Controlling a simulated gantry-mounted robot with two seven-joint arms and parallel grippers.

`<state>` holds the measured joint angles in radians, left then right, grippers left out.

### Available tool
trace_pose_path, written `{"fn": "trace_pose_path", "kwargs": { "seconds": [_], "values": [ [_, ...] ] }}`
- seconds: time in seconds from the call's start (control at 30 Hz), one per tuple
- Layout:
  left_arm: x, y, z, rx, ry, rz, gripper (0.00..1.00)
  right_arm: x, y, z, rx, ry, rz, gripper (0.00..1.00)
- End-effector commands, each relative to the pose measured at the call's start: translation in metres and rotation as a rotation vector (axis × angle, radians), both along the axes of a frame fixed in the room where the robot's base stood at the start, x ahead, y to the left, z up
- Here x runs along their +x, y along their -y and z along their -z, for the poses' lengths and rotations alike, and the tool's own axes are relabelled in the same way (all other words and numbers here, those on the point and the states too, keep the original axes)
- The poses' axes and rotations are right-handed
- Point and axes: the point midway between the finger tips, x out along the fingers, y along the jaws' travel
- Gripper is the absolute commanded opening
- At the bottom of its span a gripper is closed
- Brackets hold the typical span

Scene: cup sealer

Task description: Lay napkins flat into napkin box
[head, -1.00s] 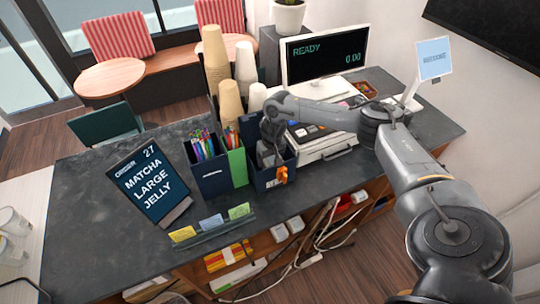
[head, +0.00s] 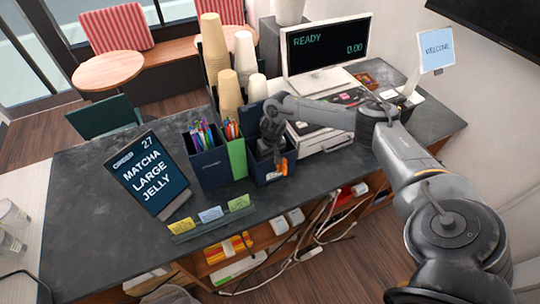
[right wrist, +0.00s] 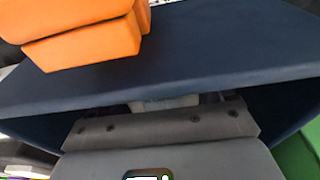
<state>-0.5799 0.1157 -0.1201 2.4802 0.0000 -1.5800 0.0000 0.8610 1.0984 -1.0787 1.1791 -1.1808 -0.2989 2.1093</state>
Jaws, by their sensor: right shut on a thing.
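A dark blue open box (head: 261,171) stands on the counter, right of the green holder; I take it as the napkin box. My right gripper (head: 282,165) is over and against its right part. Orange pieces, apparently its fingertips, show at the box's front right. In the right wrist view a wide blue panel (right wrist: 220,45) fills the upper part, with the orange tips (right wrist: 85,45) in front at upper left. A small pale patch (right wrist: 165,103) shows beyond the panel's edge. The gripper is shut, but what it holds is hidden. I cannot make out napkins. My left gripper is out of view.
Left of the box stand a green holder (head: 237,158) and a blue holder with straws (head: 210,170). Cup stacks (head: 214,50) rise behind. A register (head: 320,138) stands close on the right.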

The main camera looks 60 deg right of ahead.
Motion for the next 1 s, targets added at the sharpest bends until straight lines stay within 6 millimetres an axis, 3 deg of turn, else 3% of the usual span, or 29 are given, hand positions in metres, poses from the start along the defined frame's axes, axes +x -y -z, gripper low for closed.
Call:
{"fn": "trace_pose_path", "kwargs": {
  "seconds": [0.37,0.4,0.5,1.0],
  "values": [
    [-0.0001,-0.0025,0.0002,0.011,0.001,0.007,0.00,0.0000,-0.0001,-0.0002,0.000,0.000,0.000,0.47],
    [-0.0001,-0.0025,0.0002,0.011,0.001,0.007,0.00,0.0000,-0.0001,-0.0002,0.000,0.000,0.000,0.87],
    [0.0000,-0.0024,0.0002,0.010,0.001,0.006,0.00,0.0000,0.0000,-0.0002,0.000,0.000,0.000,1.00],
    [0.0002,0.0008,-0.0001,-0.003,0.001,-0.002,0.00,-0.0002,0.0000,0.0001,0.001,-0.001,0.000,1.00]
  ]
}}
